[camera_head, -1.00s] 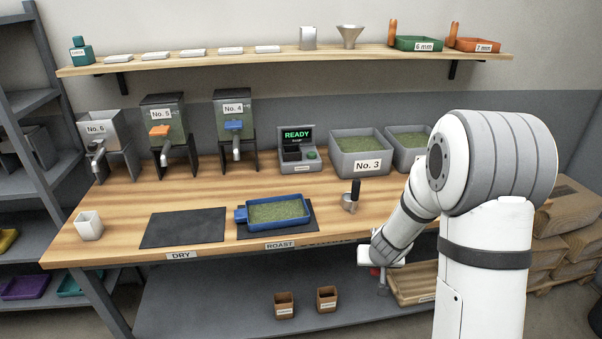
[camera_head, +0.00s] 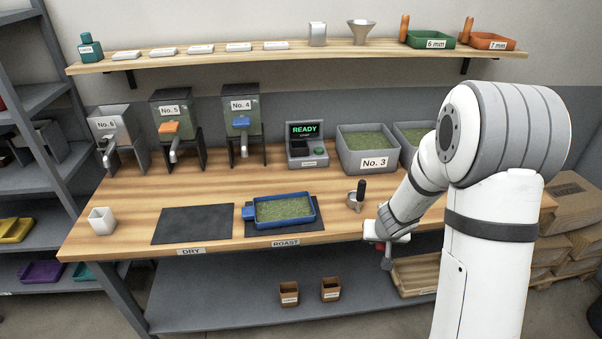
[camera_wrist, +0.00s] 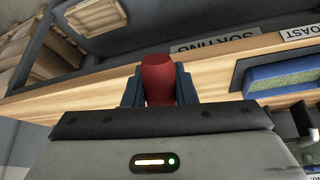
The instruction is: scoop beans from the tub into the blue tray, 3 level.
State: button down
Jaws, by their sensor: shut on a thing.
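The blue tray (camera_head: 285,209) lies on the dark ROAST mat, and a layer of green beans fills it. The grey tub No. 3 (camera_head: 375,163) holds green beans at the back of the bench. A second grey tub (camera_head: 411,153) beside it is partly hidden by my arm. A metal scoop with a black upright handle (camera_head: 361,190) stands on the bench, right of the tray. My gripper (camera_head: 383,247) is at the bench's front edge, shut on a red handle (camera_wrist: 160,80). A grey part hangs below it in the head view; its full shape is hidden.
An empty dark DRY mat (camera_head: 192,224) and a white cup (camera_head: 101,221) are on the left. Three hoppers and a READY display (camera_head: 305,131) stand at the back. Two small brown boxes (camera_head: 289,293) sit on the lower shelf.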

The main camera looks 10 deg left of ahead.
notch_tip(320, 180, up, 5)
jog(key=p, duration=0.3)
jog(key=shift+r, duration=0.1)
jog(key=shift+f, duration=0.2)
jog(key=shift+a, duration=0.1)
